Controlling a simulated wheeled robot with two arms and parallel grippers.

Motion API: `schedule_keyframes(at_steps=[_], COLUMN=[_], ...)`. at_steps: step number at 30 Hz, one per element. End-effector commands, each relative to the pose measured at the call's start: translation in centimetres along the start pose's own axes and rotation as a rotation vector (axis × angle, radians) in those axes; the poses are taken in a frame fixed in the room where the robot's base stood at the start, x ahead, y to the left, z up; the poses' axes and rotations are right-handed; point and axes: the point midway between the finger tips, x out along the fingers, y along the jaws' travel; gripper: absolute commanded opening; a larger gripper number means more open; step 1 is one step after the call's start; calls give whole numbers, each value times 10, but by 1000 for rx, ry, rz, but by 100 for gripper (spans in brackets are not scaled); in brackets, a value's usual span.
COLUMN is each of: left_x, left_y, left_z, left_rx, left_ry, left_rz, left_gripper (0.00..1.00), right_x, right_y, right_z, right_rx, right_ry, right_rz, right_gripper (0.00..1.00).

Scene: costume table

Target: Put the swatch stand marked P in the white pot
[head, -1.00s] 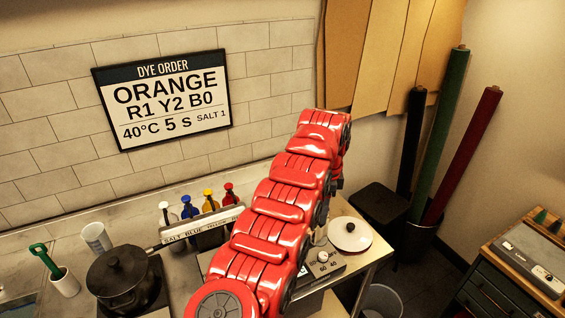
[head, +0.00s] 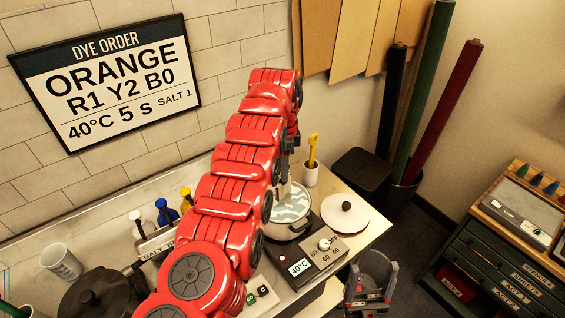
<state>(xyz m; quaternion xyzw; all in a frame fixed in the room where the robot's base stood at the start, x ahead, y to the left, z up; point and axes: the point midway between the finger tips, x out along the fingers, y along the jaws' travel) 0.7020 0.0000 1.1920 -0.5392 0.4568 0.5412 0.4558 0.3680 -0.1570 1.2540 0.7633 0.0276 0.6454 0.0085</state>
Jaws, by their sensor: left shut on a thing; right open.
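The white pot (head: 291,229) stands on the hot plate right of my red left arm, uncovered, with pale liquid inside. My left gripper (head: 287,176) points down above the pot, partly hidden by its own arm. It is shut on a narrow pale thing (head: 284,190) at the pot's opening. No letter P is readable, so I cannot tell by its mark whether this is the swatch stand. My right gripper (head: 370,292) is at the lower right, beyond the counter's edge, open and empty.
The pot's lid (head: 343,217) lies right of the hot plate (head: 306,256), which reads 40°C. A white cup (head: 311,174) with a yellow tool stands behind. A black pot (head: 95,295) is at the left.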

Motion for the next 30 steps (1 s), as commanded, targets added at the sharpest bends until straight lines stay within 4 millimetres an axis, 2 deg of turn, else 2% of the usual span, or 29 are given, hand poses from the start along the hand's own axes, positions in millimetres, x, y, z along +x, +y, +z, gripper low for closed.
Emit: schedule_keyframes(at_steps=[10, 12, 21, 30], left_x=[37, 49, 81, 101], left_y=[0, 0, 0, -1], left_z=[0, 0, 0, 0], left_rx=[1, 1, -1, 0], left_ry=[-1, -1, 0, 2], left_rz=[1, 1, 0, -3], left_gripper=[0, 0, 0, 0], right_x=[10, 2, -14, -23], right_y=[0, 0, -1, -1], right_z=[-2, 0, 2, 4], right_rx=[0, 0, 0, 0], right_ry=[0, 0, 0, 0], right_rz=[0, 0, 0, 0], right_gripper=[70, 70, 70, 70])
